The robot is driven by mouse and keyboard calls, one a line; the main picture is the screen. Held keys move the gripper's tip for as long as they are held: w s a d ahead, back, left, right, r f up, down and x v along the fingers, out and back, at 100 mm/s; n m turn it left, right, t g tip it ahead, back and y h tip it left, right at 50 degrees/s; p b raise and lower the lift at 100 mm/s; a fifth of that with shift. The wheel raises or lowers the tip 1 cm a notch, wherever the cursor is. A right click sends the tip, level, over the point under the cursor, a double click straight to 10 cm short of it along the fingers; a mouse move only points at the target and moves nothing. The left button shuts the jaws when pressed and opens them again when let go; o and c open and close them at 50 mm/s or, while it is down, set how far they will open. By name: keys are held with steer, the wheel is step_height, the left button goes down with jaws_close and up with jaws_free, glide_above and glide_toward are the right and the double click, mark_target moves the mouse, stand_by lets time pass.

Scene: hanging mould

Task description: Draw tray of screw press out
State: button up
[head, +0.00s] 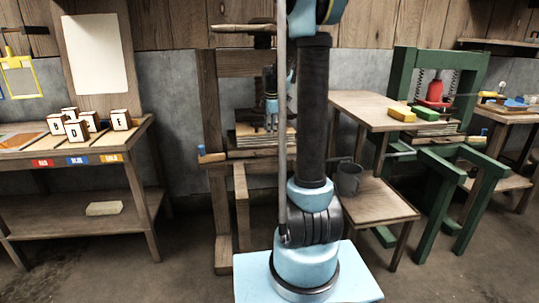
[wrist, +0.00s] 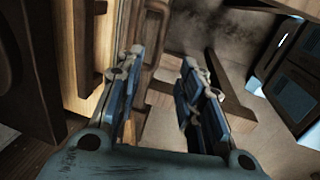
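The wooden screw press (head: 208,110) stands in the middle of the head view, with a bar across its top. Its tray (head: 262,152) seems to be the flat wooden piece at mid height, below a stack of pale sheets (head: 247,135); my arm hides its right part. My gripper (head: 271,115) points down in front of the press opening, by the stack. In the wrist view my gripper (wrist: 163,60) is open, its blue-padded fingers apart with nothing clearly held. Pale wood with a dark bar (wrist: 88,45) lies left of the fingers; I cannot tell which press part it is.
A bench with lettered blocks (head: 75,130) stands at the left. A wooden side table (head: 350,105) with a dark mug (head: 348,178) on its lower shelf stands right of my arm. A green press (head: 405,75) with a red jack (head: 435,92) is farther right. Floor between left bench and press is clear.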

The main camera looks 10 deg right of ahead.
glide_toward(269, 152)
steer(key=s+f, duration=0.1)
steer(key=f, duration=0.4)
steer(key=s+f, duration=0.1)
steer(key=f, duration=0.1)
steer(key=shift+s+a+f, duration=0.25)
steer(key=shift+s+f, duration=0.05)
jaws_close()
